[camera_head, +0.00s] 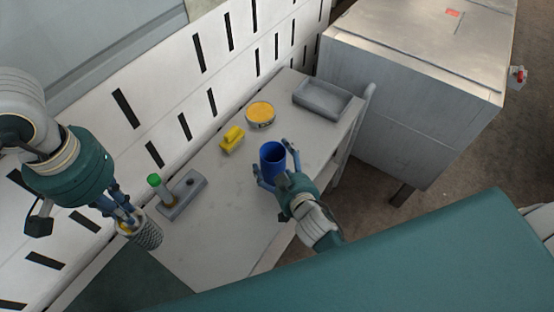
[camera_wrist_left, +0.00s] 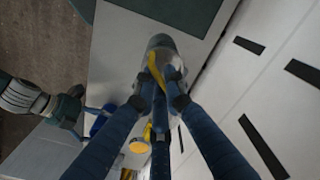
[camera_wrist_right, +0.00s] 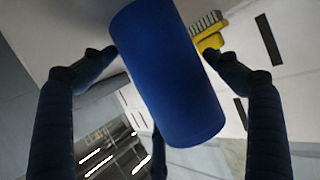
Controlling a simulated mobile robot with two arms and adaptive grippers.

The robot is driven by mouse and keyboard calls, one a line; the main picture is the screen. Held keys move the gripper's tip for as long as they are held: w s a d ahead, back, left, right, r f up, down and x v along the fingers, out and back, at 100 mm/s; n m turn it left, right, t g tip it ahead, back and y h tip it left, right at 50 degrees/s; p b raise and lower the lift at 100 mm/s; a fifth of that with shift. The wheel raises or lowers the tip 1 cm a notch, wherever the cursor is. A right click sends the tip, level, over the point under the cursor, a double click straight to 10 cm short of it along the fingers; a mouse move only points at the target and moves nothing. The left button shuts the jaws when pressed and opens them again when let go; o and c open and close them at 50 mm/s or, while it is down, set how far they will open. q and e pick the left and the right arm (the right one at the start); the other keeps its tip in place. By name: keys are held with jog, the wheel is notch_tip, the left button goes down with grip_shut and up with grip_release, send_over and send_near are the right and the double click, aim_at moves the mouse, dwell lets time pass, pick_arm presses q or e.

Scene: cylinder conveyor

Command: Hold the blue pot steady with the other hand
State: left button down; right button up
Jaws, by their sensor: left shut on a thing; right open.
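The blue pot (camera_head: 272,153) stands upright and open-topped on the light table (camera_head: 232,218). My right gripper (camera_head: 278,165) is open, with its fingers spread on either side of the pot. In the right wrist view the blue pot (camera_wrist_right: 165,75) fills the space between the spread fingers; whether any finger touches it I cannot tell. My left gripper (camera_head: 128,222) is shut on a grey patterned cylinder (camera_head: 149,237) with a yellow part, at the table's left end. The cylinder also shows in the left wrist view (camera_wrist_left: 160,42), partly hidden by the fingers.
A yellow brush (camera_head: 231,139), a yellow-topped tin (camera_head: 261,114) and a grey tray (camera_head: 322,99) lie behind. A slotted white wall (camera_head: 180,95) borders the table.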

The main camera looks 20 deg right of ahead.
jog(key=shift+w+f, duration=0.15)
jog(key=shift+w, duration=0.2)
jog(key=shift+c, duration=0.5)
jog(key=c, duration=1)
pick_arm(q)
jog(key=w+d+r+n, duration=0.2)
jog(key=w+d+n, duration=0.1)
jog(key=w+d, duration=1)
notch_tip(320, 180, up, 3)
jog(key=n, duration=0.4)
send_over(274, 144)
jog(key=s+a, duration=0.1)
jog(key=s, duration=0.2)
jog(key=shift+n, duration=0.3)
notch_tip(274, 144, down, 18)
jog(key=shift+w+f, duration=0.1)
jog(key=shift+w, duration=0.05)
